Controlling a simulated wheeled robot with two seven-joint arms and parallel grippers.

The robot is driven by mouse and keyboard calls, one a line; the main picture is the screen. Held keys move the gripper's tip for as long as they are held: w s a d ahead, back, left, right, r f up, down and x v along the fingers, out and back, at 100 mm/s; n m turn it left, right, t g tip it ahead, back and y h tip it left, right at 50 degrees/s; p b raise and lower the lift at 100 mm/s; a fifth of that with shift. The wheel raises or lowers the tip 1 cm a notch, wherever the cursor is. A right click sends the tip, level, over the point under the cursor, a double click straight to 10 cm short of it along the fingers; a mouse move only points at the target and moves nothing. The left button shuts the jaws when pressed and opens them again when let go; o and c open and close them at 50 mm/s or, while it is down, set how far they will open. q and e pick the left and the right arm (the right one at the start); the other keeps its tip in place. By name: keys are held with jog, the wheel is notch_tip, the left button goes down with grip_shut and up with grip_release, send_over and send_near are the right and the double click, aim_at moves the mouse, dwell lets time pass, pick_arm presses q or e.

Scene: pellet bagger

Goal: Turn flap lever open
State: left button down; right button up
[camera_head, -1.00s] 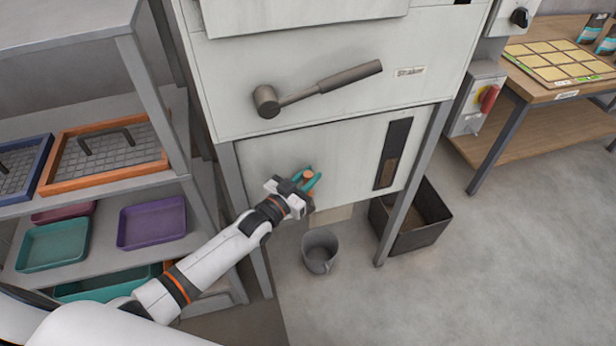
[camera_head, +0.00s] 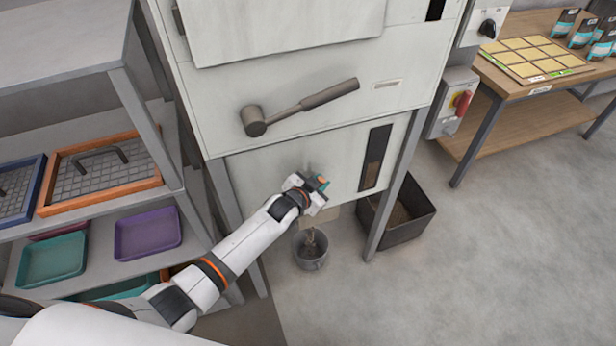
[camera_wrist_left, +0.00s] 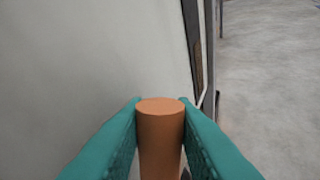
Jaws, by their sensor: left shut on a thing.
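The flap lever's orange grip (camera_wrist_left: 160,140) stands between the two teal fingers of my left gripper (camera_wrist_left: 160,104) in the left wrist view. The fingers press on it from both sides. In the head view my left gripper (camera_head: 318,184) is at the lower front panel of the bagger (camera_head: 265,172), and a bit of the orange grip (camera_head: 323,181) shows at its tips. The rest of the lever is hidden behind the gripper. A grey bucket (camera_head: 311,262) stands on the floor below the spout (camera_head: 322,216); brown material shows at its mouth. My right gripper is out of view.
A large grey shaker lever (camera_head: 300,107) sticks out above my gripper. A dark open bin (camera_head: 418,220) stands right of the bucket, by the machine leg. A shelf with trays (camera_head: 148,233) is close on the left. The floor at right is clear.

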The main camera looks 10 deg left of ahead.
pick_arm(q)
jog(key=w+d+f+m+g+y+b, duration=0.2)
jog(key=w+d+f+g+y+b, duration=0.1)
jog(key=f, duration=0.3)
jog(key=shift+d+g+y, duration=0.6)
jog(key=shift+d, duration=0.25)
jog(key=shift+f+m, duration=0.1)
jog(key=shift+m, duration=0.2)
jog(key=c, duration=1.2)
grip_release()
jog(key=shift+c, duration=0.2)
